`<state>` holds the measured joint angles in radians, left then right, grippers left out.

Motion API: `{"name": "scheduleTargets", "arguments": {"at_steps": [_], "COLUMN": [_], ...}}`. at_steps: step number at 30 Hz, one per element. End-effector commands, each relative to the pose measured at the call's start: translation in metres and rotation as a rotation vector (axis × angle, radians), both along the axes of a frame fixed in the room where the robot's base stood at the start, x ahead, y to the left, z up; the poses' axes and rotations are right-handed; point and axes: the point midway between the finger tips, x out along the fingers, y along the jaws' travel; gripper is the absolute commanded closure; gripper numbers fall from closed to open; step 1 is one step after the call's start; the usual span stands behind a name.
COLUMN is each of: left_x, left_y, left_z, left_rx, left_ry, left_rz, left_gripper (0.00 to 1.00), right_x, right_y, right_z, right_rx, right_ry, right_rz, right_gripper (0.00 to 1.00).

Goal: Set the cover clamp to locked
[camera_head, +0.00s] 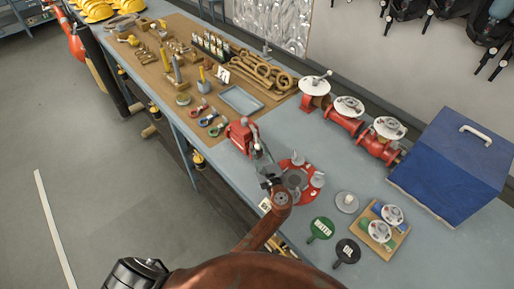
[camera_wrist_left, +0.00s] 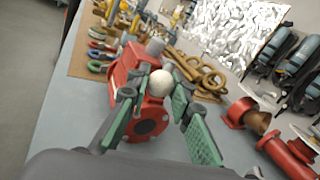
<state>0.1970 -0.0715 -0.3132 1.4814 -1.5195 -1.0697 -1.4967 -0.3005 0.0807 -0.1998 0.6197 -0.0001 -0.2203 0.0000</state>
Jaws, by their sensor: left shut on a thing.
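The red cover clamp unit (camera_head: 240,134) stands on the blue-grey bench, with a grey lever (camera_head: 257,152) angled down toward my left gripper (camera_head: 270,180). In the left wrist view the red body (camera_wrist_left: 140,75) is straight ahead, with a pale ball knob (camera_wrist_left: 160,83) in front of it. My left gripper's green-padded fingers (camera_wrist_left: 155,98) stand on both sides of the knob, and the gripper is shut on the clamp lever at this end. The exact contact is partly hidden. I cannot tell the clamp's lock state. My right gripper is not in view.
A red flange with grey posts (camera_head: 296,178) stands close to the right of my left gripper. Red valves (camera_head: 343,118) line the back, and a blue case (camera_head: 455,150) is at right. Tools and a grey tray (camera_head: 241,100) cover the brown mat. Round tags (camera_head: 320,229) lie in front.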

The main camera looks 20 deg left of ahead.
Motion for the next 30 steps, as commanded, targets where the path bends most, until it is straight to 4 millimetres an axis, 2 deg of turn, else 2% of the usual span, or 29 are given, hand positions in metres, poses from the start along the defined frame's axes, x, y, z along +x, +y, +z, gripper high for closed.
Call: {"name": "scheduleTargets", "arguments": {"at_steps": [5, 6, 13, 23, 26, 30], "left_x": [0.001, 0.001, 0.000, 0.000, 0.000, 0.000], "left_y": [-0.002, -0.002, 0.000, 0.000, 0.000, -0.001], "left_z": [0.001, 0.001, 0.001, 0.003, 0.014, 0.039], "left_rx": [-0.001, -0.001, 0.000, -0.001, -0.001, -0.003], "left_ry": [-0.002, -0.002, -0.001, -0.001, -0.005, -0.006], "left_rz": [-0.006, -0.006, -0.003, -0.002, -0.003, -0.003], "left_gripper": [1.00, 0.78, 0.62, 0.62, 0.62, 0.62], "right_x": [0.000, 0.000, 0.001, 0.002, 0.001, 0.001], "right_y": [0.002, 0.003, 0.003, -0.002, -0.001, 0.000], "right_z": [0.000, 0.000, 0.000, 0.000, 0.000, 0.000], "right_rx": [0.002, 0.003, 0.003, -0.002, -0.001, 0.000], "right_ry": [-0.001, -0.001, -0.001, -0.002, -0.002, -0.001], "right_rz": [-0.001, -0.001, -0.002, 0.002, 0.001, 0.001], "right_gripper": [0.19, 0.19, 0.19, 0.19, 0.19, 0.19]}}
